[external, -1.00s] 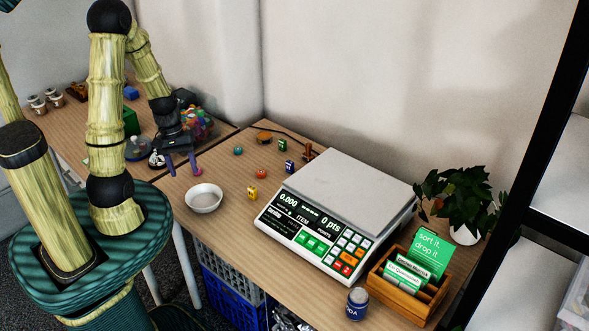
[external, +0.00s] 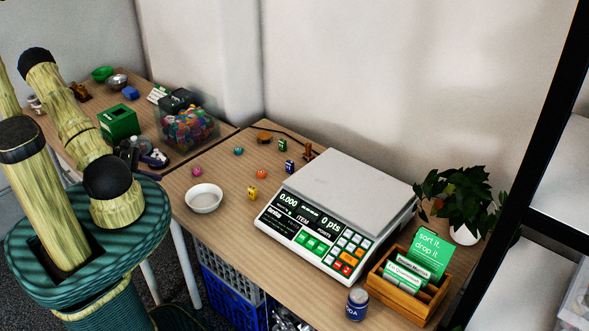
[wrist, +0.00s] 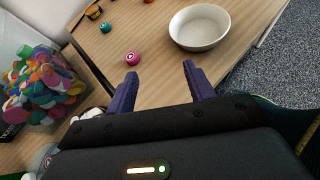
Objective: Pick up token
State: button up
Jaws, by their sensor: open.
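No object is labelled as the token; small round pieces lie on the table. A pink one with a pale mark (external: 197,171) is behind the white bowl (external: 204,198). In the wrist view the pink piece (wrist: 132,58) lies just beyond the left fingertip, apart from it. A teal piece (external: 238,151) and an orange piece (external: 261,174) lie farther right. My gripper (wrist: 160,88) has two purple fingers spread wide with nothing between them. In the external view the arm is folded at the left and its fingers are not clearly seen.
A clear bin of colourful pieces (external: 190,128) stands behind left, near a green box (external: 119,122). Yellow (external: 252,192), green (external: 282,145) and blue (external: 289,166) dice lie near the scale (external: 345,195). The wrist view shows bare wood around the pink piece; the table edge is close.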

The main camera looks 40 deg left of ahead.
jog(key=a+n+t+y, duration=0.1)
jog(key=s+a+n+t, duration=0.1)
jog(key=a+n+y, duration=0.1)
jog(key=a+n, duration=0.1)
jog(key=shift+s+a+f+t+y, duration=0.1)
jog(key=shift+s+f+t+y, duration=0.2)
jog(key=shift+s+f+t, duration=0.1)
jog(key=shift+w, duration=0.1)
send_near(194, 170)
jog(key=w, duration=0.1)
jog(key=w+d, duration=0.1)
jog(key=w, duration=0.1)
jog(key=shift+d+f+p, duration=0.25)
jog(key=shift+f+p, duration=0.05)
jog(key=shift+p, duration=0.1)
jog(key=shift+w, duration=0.1)
jog(key=shift+w+d+f, duration=0.1)
jog(key=shift+f, duration=0.05)
jog(key=x, duration=0.5)
jog(key=shift+f+p, duration=0.3)
jog(key=shift+p, duration=0.05)
jog(key=shift+c, duration=0.2)
